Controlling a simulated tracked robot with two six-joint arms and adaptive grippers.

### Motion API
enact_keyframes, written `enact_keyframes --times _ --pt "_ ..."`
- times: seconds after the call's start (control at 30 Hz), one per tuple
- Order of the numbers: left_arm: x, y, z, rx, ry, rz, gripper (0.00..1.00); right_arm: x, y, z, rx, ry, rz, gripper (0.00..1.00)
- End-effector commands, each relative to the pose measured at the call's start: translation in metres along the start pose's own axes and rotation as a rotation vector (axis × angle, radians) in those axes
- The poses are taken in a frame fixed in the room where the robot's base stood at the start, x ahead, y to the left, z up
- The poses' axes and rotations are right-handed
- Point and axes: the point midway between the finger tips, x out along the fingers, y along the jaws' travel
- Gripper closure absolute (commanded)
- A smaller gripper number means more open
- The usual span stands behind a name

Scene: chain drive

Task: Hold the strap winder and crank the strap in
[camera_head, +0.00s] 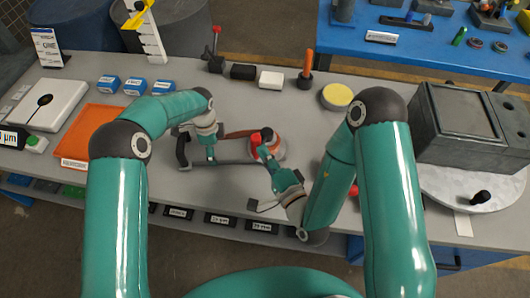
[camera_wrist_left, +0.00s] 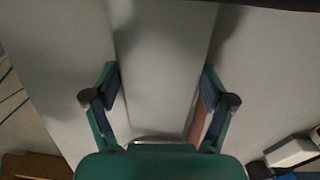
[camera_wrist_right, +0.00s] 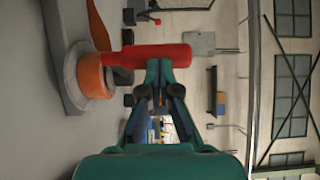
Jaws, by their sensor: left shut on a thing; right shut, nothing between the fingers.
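The strap winder lies on the grey table in the head view, with a long grey body (camera_head: 235,158) and a dark handle (camera_head: 183,150) at its left end. A reel with orange strap (camera_head: 278,148) is at its right end; the strap also shows in the right wrist view (camera_wrist_right: 92,76). My left gripper (camera_head: 212,160) is shut on the winder's grey body, which fills the space between its fingers (camera_wrist_left: 160,90). My right gripper (camera_head: 270,158) is shut and empty at the reel. The red crank grip (camera_wrist_right: 150,57) crosses just before its fingertips (camera_wrist_right: 160,80); whether they touch is unclear.
An orange tray (camera_head: 92,135) and several blue boxes (camera_head: 135,87) are at the left. A yellow-topped round tin (camera_head: 337,96) stands behind the right arm. A large dark machine (camera_head: 460,125) and a grey round plate (camera_head: 480,185) occupy the right.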

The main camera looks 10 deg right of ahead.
Motion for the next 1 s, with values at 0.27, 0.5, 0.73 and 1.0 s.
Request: enact_keyframes --times 0.27,0.5,0.73,1.0 --pt "0.000 0.002 0.000 0.007 -0.002 0.005 0.87 0.000 0.000 -0.001 0.000 0.000 0.000 1.00" --pt "0.000 0.002 0.000 0.006 -0.003 0.005 0.87 -0.001 0.001 -0.007 0.007 -0.039 0.003 1.00" --pt "0.001 0.002 0.000 0.005 -0.003 0.005 0.87 -0.006 -0.001 -0.019 0.008 -0.146 -0.002 1.00" --pt "0.001 0.001 0.000 0.004 -0.003 0.005 0.87 -0.011 -0.002 -0.036 0.005 -0.319 -0.010 1.00"
